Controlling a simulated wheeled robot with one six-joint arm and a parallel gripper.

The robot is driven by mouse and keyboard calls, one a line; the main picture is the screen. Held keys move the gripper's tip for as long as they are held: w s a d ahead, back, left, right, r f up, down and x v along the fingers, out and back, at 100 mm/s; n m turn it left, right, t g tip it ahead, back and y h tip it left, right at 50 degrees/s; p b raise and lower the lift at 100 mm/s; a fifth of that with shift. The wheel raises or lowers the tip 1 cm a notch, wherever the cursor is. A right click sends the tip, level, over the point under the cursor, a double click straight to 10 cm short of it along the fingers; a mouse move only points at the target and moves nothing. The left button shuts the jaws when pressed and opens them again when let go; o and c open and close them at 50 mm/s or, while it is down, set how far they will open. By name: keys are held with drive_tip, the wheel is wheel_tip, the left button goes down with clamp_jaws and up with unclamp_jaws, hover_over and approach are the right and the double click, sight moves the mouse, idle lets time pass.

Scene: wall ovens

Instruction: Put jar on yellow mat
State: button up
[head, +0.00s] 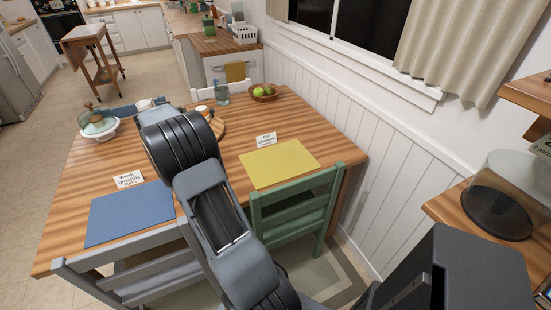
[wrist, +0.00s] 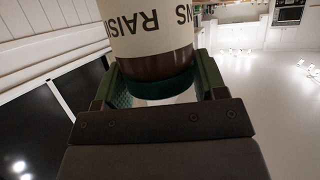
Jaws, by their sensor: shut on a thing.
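The jar (wrist: 150,35) fills the upper middle of the wrist view. It has a cream label with dark letters reading "RAISINS", brown contents and a dark green lid. My gripper (wrist: 160,84) is shut on it around the lid end. The label and the room both look inverted in this view, so the jar seems upright with its lid up. In the head view my arm hides the gripper and most or all of the held jar. The yellow mat (head: 279,164) lies flat and empty on the wooden table, right of my arm, with a name card behind it.
The wooden table (head: 75,200) also bears a blue mat (head: 132,214), a covered dish (head: 98,122), a glass (head: 222,95) and a fruit bowl (head: 263,92). A green chair (head: 300,205) stands before the yellow mat. The white panelled wall (head: 330,125) is on the right.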

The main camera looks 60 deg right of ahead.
drive_tip(key=s+d+f+m+g+h+p, duration=0.1)
drive_tip(key=s+d+f+m+g, duration=0.1)
drive_tip(key=s+d+m+g, duration=0.45)
drive_tip(key=s+d+f+m+g+h+p, duration=0.1)
drive_tip(key=s+d+f+m+g, duration=0.15)
drive_tip(key=s+d, duration=0.75)
drive_tip(key=shift+n, duration=0.3)
drive_tip(key=s+f, duration=0.4)
drive_tip(key=s+a+f+b, duration=0.1)
drive_tip(key=s+f, duration=0.7)
drive_tip(key=shift+s+a+f+b, duration=0.3)
drive_tip(key=shift+a+b, duration=0.1)
drive_tip(key=shift+f, duration=0.45)
drive_tip(key=shift+f, duration=0.1)
